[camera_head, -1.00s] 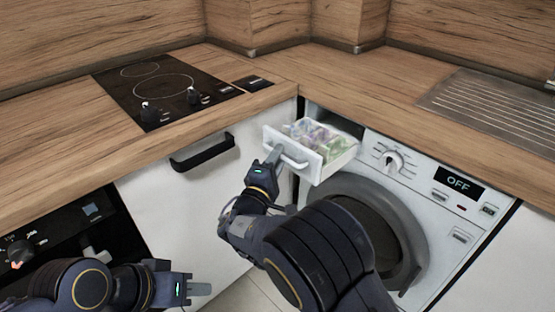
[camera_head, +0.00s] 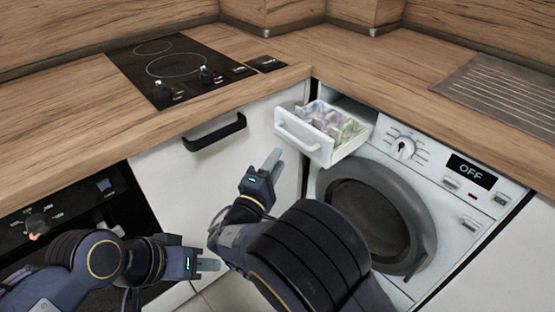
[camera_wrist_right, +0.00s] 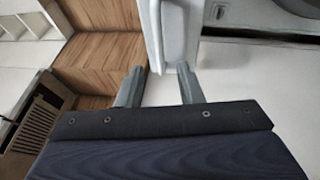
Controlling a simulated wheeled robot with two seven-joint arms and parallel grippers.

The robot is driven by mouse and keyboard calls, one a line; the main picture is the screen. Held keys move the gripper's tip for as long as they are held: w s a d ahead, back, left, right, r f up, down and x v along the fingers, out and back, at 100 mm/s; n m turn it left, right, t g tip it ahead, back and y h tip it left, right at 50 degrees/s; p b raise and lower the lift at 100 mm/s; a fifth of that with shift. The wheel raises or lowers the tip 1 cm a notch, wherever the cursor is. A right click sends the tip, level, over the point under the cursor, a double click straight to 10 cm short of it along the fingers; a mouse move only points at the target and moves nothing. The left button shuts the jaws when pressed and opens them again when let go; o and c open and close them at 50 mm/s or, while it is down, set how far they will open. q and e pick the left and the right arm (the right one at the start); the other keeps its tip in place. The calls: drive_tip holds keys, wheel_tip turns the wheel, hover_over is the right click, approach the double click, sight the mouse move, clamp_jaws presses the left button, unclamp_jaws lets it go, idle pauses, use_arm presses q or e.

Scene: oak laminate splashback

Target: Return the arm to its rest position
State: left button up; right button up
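My right gripper (camera_head: 271,160) is in front of the white cabinet door, just left of and below the open detergent drawer (camera_head: 311,146) of the washing machine. It is clear of the drawer handle (camera_head: 297,134). In the right wrist view its two fingers (camera_wrist_right: 158,88) stand apart with nothing between them, and a white drawer part shows beyond them. My left gripper (camera_head: 208,265) is low at the left, in front of the cabinet near the oven. From this side I cannot tell its finger gap. The arm links hide part of the lower cabinet.
The washing machine (camera_head: 478,205) has its round door (camera_head: 417,212) shut and a display reading OFF. The drawer sticks out with packets (camera_head: 335,122) inside. The worktop (camera_head: 265,95) edge, cabinet handle (camera_head: 214,132), hob (camera_head: 180,70) and oven (camera_head: 75,215) are close by.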

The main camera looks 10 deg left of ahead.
drive_tip(key=s+d+f+m+g+h, duration=0.15)
drive_tip(key=d+m+g, duration=0.35)
drive_tip(key=d, duration=0.8)
drive_tip(key=s+d+m+g+h, duration=0.1)
drive_tip(key=d+m+g+h, duration=0.2)
drive_tip(key=d+g, duration=0.75)
drive_tip(key=s+d+f+m+g+y, duration=0.1)
drive_tip(key=s+d+m+y, duration=0.25)
drive_tip(key=s+d, duration=0.4)
drive_tip(key=s+d+f+m+g+y, duration=0.1)
drive_tip(key=s+d+m+y, duration=0.3)
drive_tip(key=s, duration=0.6)
drive_tip(key=s+a+r+m+t+y, duration=0.25)
drive_tip(key=s+t+y, duration=0.2)
drive_tip(key=s, duration=0.25)
wheel_tip(320, 180, up, 21)
drive_tip(key=p, duration=2.1)
drive_tip(key=shift+w+d+g+y+p, duration=0.2)
drive_tip(key=shift+d+g+y+p, duration=0.15)
drive_tip(key=shift+g, duration=0.05)
